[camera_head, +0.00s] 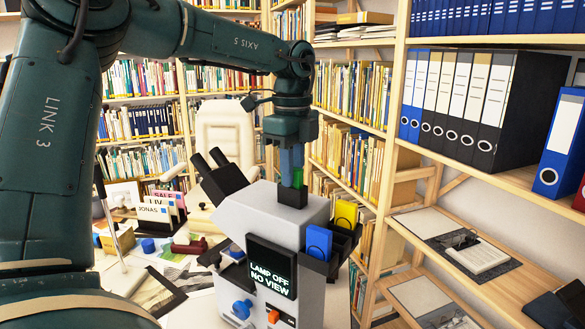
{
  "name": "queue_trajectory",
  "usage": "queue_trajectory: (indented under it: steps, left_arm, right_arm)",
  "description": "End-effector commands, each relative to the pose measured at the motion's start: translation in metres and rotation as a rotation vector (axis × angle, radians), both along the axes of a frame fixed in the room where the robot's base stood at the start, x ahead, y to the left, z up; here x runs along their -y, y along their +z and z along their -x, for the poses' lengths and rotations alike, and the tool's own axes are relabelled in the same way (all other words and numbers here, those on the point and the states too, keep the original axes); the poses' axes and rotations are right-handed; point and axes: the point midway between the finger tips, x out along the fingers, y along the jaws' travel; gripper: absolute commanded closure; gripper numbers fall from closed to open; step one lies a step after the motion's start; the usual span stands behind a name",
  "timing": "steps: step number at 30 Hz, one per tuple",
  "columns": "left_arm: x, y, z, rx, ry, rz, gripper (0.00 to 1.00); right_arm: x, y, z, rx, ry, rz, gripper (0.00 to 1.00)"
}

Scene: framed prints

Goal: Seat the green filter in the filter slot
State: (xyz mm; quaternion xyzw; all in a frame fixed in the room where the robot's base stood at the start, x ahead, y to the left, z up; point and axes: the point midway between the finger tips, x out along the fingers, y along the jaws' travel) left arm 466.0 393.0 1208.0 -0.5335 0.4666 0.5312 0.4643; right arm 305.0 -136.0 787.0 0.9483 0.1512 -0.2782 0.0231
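A grey device (268,221) with a screen reading "LAMP OFF NO VIEW" stands on the white table. A small black block (292,196) sits on its top, where the filter slot appears to be. My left gripper (292,172) points straight down just above this block. It is shut on the green filter (298,177), which shows only partly at the fingertips. The filter's lower edge meets the black block in the picture; I cannot tell how deep it sits. My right gripper is not in view.
A blue filter (319,242) and a yellow filter (346,214) stand in a black rack (343,254) on the device's right side. Black eyepieces (220,176) rise at its left. The table (195,309) is cluttered at left. Bookshelves (397,150) stand close at right.

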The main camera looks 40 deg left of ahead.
Motion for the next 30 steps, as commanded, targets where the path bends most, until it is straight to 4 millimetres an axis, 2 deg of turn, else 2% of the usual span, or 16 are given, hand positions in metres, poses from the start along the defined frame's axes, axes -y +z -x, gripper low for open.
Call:
queue_trajectory:
  steps: [6, 12, 16, 20, 30]
  left_arm:
    - [0.000, 0.000, 0.000, 0.000, 0.000, 0.000, 0.64]
    - [0.000, 0.001, 0.000, 0.000, 0.000, 0.000, 0.64]
    - [0.000, 0.008, -0.001, 0.003, 0.000, -0.001, 0.64]
    - [0.000, 0.030, -0.001, 0.004, 0.000, -0.001, 0.64]
    - [-0.001, 0.101, -0.001, 0.002, 0.000, 0.001, 0.64]
  right_arm:
    - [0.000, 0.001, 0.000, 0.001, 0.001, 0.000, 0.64]
    - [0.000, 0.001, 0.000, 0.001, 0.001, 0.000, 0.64]
    - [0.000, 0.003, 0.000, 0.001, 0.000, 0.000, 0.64]
    - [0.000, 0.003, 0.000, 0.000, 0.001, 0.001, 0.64]
    - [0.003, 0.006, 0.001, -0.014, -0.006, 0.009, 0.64]
